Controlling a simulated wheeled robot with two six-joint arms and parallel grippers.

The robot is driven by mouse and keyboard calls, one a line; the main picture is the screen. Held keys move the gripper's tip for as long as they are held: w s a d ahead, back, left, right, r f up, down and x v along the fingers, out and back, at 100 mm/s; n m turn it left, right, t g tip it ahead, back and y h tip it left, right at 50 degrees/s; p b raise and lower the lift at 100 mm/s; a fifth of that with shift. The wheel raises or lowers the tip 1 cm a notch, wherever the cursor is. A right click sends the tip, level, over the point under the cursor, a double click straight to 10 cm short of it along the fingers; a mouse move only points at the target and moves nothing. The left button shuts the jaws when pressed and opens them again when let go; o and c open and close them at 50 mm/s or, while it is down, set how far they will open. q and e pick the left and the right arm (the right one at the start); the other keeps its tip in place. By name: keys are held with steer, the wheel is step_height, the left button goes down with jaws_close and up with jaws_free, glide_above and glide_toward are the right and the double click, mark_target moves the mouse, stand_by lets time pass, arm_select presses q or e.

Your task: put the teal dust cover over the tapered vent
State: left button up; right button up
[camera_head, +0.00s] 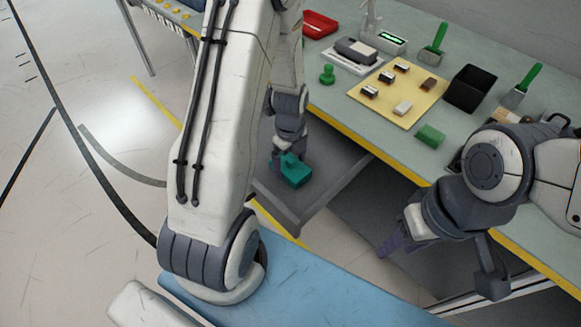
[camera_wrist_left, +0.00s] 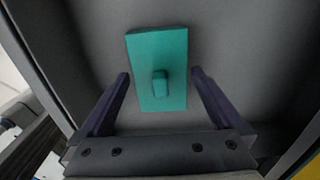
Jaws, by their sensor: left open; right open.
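The teal dust cover (camera_head: 296,171) lies in an open grey drawer (camera_head: 340,182) below the table edge. In the left wrist view the cover (camera_wrist_left: 172,45) is a flat rectangular block with a small raised knob in its middle. My left gripper (camera_wrist_left: 160,73) is open, pointing down over the cover, with one dark finger on each side and visible gaps. In the head view the left gripper (camera_head: 290,152) partly hides the cover. My right gripper (camera_head: 389,250) hangs empty in front of the table. I cannot pick out the tapered vent with certainty.
The table holds a yellow board (camera_head: 420,113) with several small blocks, a black bin (camera_head: 471,88), a green block (camera_head: 431,135), a red tray (camera_head: 319,25) and a grey-black device (camera_head: 356,51). The drawer's walls surround the left gripper closely.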

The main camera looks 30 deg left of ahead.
arm_select(q)
steer(key=shift+f, duration=0.25)
steer(key=c, duration=1.2)
steer(key=shift+o, duration=0.2)
steer(key=shift+r, duration=0.1)
